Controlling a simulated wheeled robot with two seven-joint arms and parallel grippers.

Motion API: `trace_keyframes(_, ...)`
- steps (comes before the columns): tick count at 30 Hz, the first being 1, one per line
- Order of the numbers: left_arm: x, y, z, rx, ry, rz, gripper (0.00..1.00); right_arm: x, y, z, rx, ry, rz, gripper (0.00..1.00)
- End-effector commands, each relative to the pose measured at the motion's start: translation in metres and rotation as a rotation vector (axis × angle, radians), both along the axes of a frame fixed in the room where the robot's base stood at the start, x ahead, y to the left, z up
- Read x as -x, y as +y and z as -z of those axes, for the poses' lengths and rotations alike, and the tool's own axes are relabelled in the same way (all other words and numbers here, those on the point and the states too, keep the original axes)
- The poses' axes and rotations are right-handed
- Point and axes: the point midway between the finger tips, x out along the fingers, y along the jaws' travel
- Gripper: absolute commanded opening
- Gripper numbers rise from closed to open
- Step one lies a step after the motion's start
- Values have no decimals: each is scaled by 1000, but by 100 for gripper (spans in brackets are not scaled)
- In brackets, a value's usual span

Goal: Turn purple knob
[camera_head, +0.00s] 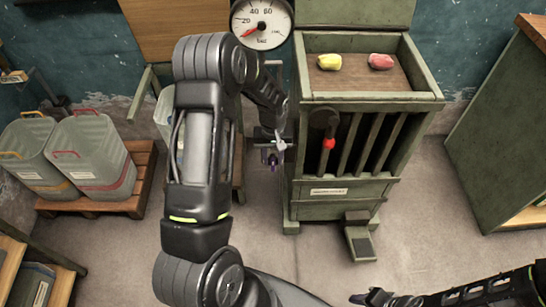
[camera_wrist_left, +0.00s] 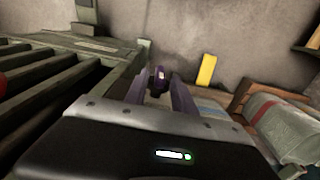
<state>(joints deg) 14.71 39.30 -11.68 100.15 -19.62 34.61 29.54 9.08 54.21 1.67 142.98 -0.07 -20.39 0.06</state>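The purple knob (camera_wrist_left: 158,80) is small and dark in the left wrist view, seen between and just beyond the fingertips of my left gripper (camera_wrist_left: 158,88). The two fingers stand apart with a gap to the knob on each side, so the gripper looks open. Whether it touches the knob cannot be told. In the head view my left gripper (camera_head: 272,153) is beside the left side of the green slatted cabinet (camera_head: 340,190), and a small purple part shows there, mostly hidden. My right gripper (camera_head: 372,298) is at the bottom right edge, its fingers unclear.
A round gauge (camera_head: 262,30) stands behind my left arm. The cabinet's top tray holds a yellow piece (camera_head: 329,62) and a red piece (camera_head: 381,61); a red-marked lever (camera_head: 328,144) is on its front. Grey bins (camera_head: 92,150) stand left. A green cabinet (camera_head: 500,130) is at right.

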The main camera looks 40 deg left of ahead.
Motion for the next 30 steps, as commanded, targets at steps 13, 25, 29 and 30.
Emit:
trace_keyframes(13,0,0,0,0,0,0,0,0,0,0,0,0,0,36)
trace_keyframes(25,1,3,2,43,-34,-5,0,0,0,9,0,0,0,36)
trace_keyframes(29,4,5,4,91,-70,-6,0,0,0,17,0,-1,0,36)
trace_keyframes(30,5,7,5,109,-84,-7,0,0,0,21,0,-1,0,36)
